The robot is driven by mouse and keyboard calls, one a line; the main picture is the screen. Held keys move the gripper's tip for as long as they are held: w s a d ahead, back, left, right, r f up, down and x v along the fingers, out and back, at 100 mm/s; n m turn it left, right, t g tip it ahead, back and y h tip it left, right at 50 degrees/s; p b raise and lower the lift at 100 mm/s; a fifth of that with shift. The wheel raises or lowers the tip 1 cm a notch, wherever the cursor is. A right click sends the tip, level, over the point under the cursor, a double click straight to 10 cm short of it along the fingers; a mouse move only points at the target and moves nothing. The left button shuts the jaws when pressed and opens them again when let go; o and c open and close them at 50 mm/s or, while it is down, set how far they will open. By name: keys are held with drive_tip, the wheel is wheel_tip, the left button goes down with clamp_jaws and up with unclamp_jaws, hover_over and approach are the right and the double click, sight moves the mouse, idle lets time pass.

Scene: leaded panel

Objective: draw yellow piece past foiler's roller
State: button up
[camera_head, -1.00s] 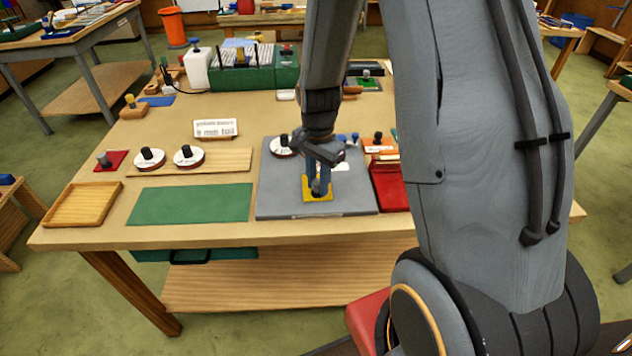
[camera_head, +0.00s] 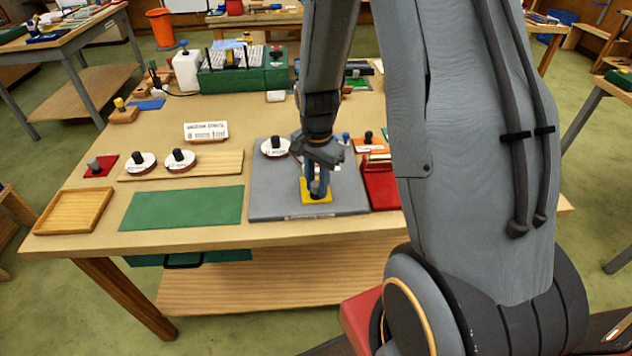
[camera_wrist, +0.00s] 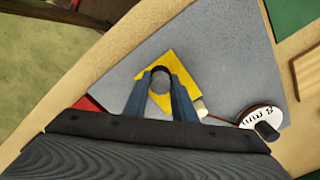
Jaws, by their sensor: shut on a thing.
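The yellow piece (camera_head: 316,196) is a small flat square with a dark knob, lying at or just above the grey board (camera_head: 268,202). My gripper (camera_head: 317,186) points down over it, shut on its knob. In the wrist view the yellow piece (camera_wrist: 180,65) shows around the fingertips (camera_wrist: 161,80), and a small pale cylinder (camera_wrist: 201,106) is beside its corner. A white disc with a black knob (camera_head: 275,147) sits at the board's back left; in the wrist view this disc (camera_wrist: 262,119) carries lettering. I cannot tell which part is the foiler's roller.
Left of the board lie a green mat (camera_head: 182,208), an empty wooden tray (camera_head: 73,211) and a wooden strip (camera_head: 215,163) with two knobbed discs. A red tray (camera_head: 381,186) adjoins the board's right side. A label card (camera_head: 206,131) stands behind.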

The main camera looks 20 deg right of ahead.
drive_tip(key=shift+s+a, duration=0.25)
drive_tip(key=shift+s, duration=0.55)
drive_tip(key=shift+s+a+r+p, duration=0.15)
drive_tip(key=shift+s+r, duration=0.3)
drive_tip(key=shift+r, duration=0.4)
drive_tip(key=shift+s+a+r+p, duration=0.2)
drive_tip(key=shift+s+r, duration=0.3)
drive_tip(key=shift+r, duration=0.3)
drive_tip(key=shift+s+a+r+p, duration=0.15)
drive_tip(key=shift+s+r, duration=0.3)
drive_tip(key=shift+r, duration=0.4)
